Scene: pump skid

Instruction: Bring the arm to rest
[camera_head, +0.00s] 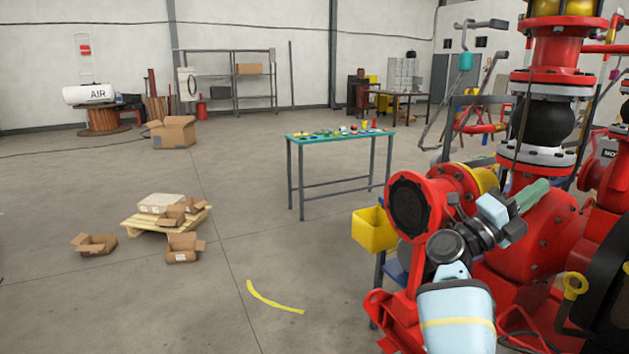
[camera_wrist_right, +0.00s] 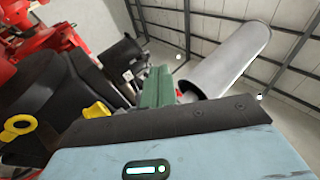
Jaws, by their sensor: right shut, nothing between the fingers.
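My right arm comes in from the bottom of the head view, in front of the red pump (camera_head: 545,235). My right gripper (camera_head: 532,194) has green fingers, which point up and to the right near the red pipework. In the right wrist view the green fingers (camera_wrist_right: 156,87) are together, with nothing between them. I cannot tell from these views how far the fingers are from the red body behind them. My left gripper does not show.
A yellow bin (camera_head: 374,230) hangs left of the pump. A teal-topped table (camera_head: 340,137) with small items stands farther back. Cardboard boxes and a wooden pallet (camera_head: 140,221) lie on the floor at left. A yellow strip (camera_head: 273,299) lies on open floor.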

